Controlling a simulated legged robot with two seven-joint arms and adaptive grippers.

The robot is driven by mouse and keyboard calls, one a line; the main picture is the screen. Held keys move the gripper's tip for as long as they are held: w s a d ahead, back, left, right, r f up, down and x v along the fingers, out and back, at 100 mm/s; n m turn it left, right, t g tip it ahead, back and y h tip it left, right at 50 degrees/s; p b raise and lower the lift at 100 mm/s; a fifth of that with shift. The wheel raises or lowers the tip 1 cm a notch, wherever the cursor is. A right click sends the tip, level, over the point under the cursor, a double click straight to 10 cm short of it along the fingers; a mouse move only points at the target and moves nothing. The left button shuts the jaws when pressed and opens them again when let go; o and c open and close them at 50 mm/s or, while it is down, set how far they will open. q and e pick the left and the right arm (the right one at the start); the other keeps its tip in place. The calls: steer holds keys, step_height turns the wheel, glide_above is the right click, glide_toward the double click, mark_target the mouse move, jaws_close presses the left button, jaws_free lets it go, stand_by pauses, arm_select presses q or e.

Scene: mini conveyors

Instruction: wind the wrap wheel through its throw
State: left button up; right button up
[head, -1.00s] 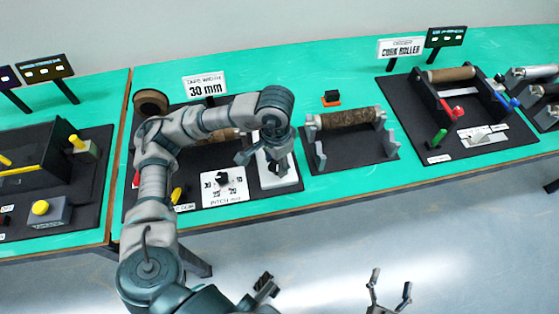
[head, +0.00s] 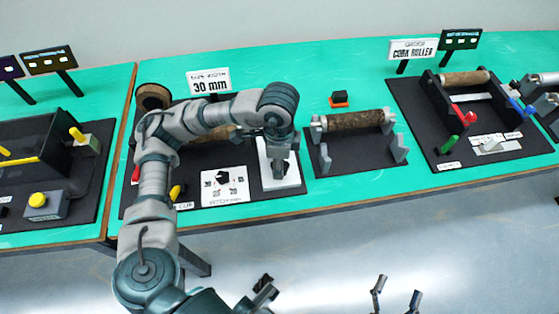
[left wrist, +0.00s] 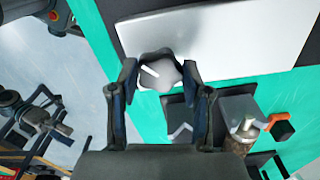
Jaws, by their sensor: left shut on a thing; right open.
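The wrap wheel (left wrist: 160,72) is a small grey lobed knob with a white mark, seen in the left wrist view in front of a pale plate. My left gripper (left wrist: 160,85) has a finger on each side of it and is shut on it. In the head view my left gripper (head: 279,158) points down over the white plate (head: 290,182), and mostly hides the wheel. My right gripper (head: 398,290) is open and empty at the bottom of the head view, in front of the table.
A dial card (head: 223,187) lies left of the white plate. A sign (head: 210,86) reads 30 mm. Right of the plate a brown roller (head: 352,121) sits in grey brackets, with a black and orange block (head: 339,99) behind. Another station has a cork roller (head: 465,77).

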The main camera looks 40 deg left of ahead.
arm_select(q)
steer(key=shift+w+r, duration=0.1)
steer(key=shift+r, duration=0.05)
steer(key=o, duration=1.2)
steer(key=shift+w, duration=0.1)
steer(key=shift+c, duration=0.2)
step_height(320, 180, up, 12)
steer(key=shift+f, duration=0.2)
